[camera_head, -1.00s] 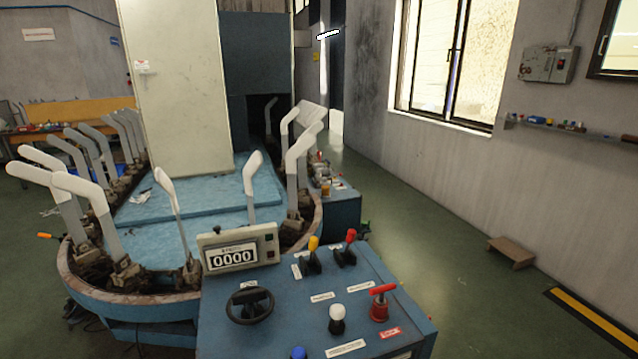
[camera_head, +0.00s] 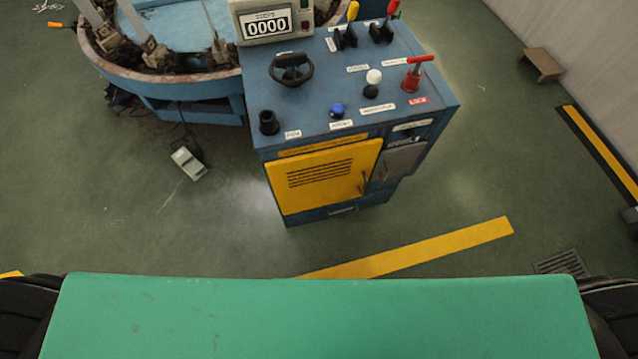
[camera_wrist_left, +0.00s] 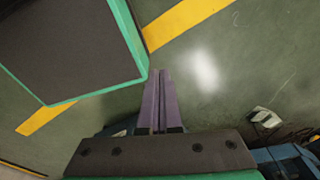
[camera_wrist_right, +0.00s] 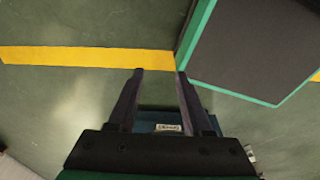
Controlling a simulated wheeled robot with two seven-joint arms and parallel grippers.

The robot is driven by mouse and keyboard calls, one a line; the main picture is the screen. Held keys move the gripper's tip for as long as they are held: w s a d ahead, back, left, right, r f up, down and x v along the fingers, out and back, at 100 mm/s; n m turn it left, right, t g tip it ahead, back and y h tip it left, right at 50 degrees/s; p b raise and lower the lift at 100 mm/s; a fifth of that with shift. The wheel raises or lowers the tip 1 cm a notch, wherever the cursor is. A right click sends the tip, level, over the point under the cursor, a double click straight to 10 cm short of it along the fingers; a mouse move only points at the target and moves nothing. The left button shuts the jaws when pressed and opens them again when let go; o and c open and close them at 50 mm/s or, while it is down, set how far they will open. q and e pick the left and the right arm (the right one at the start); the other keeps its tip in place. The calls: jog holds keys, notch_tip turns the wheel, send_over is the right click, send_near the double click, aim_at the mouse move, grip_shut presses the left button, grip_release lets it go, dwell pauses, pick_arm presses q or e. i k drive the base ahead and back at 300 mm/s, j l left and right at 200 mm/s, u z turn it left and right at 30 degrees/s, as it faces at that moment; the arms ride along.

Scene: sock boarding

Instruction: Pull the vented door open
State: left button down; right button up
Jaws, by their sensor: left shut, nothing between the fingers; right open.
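The yellow vented door (camera_head: 322,178) is on the front of the blue control cabinet (camera_head: 342,212) in the head view. It has dark slots and a dark handle (camera_head: 363,182) near its right edge, and it looks closed. My left gripper (camera_wrist_left: 160,74) shows in the left wrist view, its fingers together with nothing between them, above the floor. My right gripper (camera_wrist_right: 158,72) is open and empty in the right wrist view, with part of the blue cabinet (camera_wrist_right: 165,122) behind it. Neither gripper shows in the head view.
A grey panel (camera_head: 402,160) is right of the door. Levers, knobs and a small wheel (camera_head: 291,69) top the cabinet. A grey box with a cable (camera_head: 189,163) lies on the floor at left. A yellow floor stripe (camera_head: 420,249) crosses the otherwise clear floor before the cabinet.

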aim_at(300, 182)
jog(key=k+l+z, duration=0.25)
jog(key=l, duration=0.35)
jog(key=l+z, duration=0.25)
jog(key=l, duration=0.4)
jog(key=k+l+z, duration=0.1)
jog(key=l+z, duration=0.15)
jog(key=l, duration=0.4)
